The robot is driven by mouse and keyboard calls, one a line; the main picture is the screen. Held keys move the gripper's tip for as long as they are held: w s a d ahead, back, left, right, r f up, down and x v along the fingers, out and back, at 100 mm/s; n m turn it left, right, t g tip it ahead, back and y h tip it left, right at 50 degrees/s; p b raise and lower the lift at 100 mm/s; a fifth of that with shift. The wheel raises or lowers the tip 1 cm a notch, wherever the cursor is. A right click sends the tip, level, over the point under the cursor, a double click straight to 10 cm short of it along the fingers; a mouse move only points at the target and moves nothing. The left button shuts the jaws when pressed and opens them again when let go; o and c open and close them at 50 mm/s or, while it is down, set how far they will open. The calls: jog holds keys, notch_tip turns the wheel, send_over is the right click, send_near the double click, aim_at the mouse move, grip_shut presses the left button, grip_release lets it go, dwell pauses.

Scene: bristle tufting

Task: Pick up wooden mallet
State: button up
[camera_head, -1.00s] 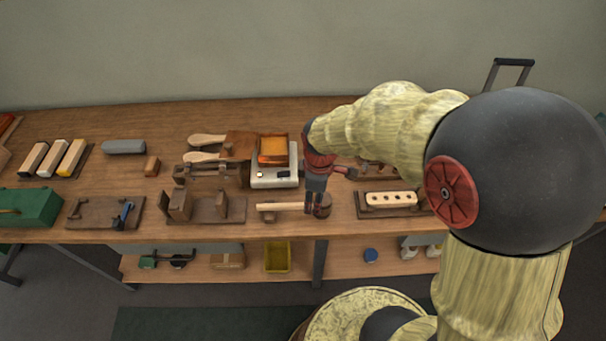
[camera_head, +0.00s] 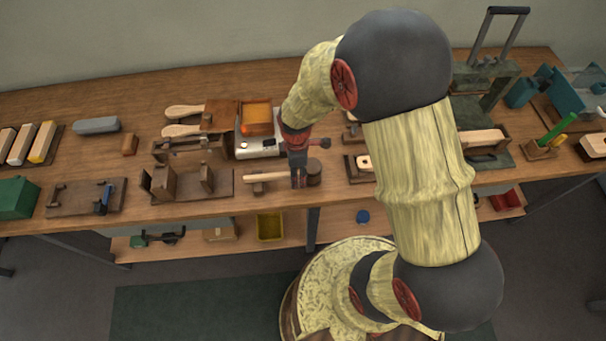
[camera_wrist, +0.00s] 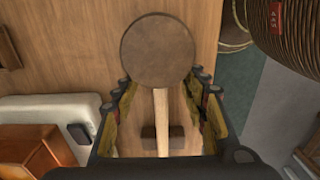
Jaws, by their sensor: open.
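The wooden mallet lies near the front edge of the workbench, its pale handle (camera_head: 266,176) pointing left and its dark round head (camera_head: 313,171) at the right. In the wrist view the round brown head (camera_wrist: 158,50) is large, and the handle (camera_wrist: 161,112) runs down between the fingers. My gripper (camera_head: 299,180) points down at the mallet, close beside its head. It also shows in the wrist view (camera_wrist: 160,90), open, with one finger on each side of the handle. I cannot tell whether the fingers touch it.
A wooden jig (camera_head: 190,184) stands to the left. The bench's front edge (camera_head: 230,212) is close.

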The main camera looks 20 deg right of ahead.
jog(key=shift+f, duration=0.15)
jog(key=shift+c, duration=1.3)
grip_shut()
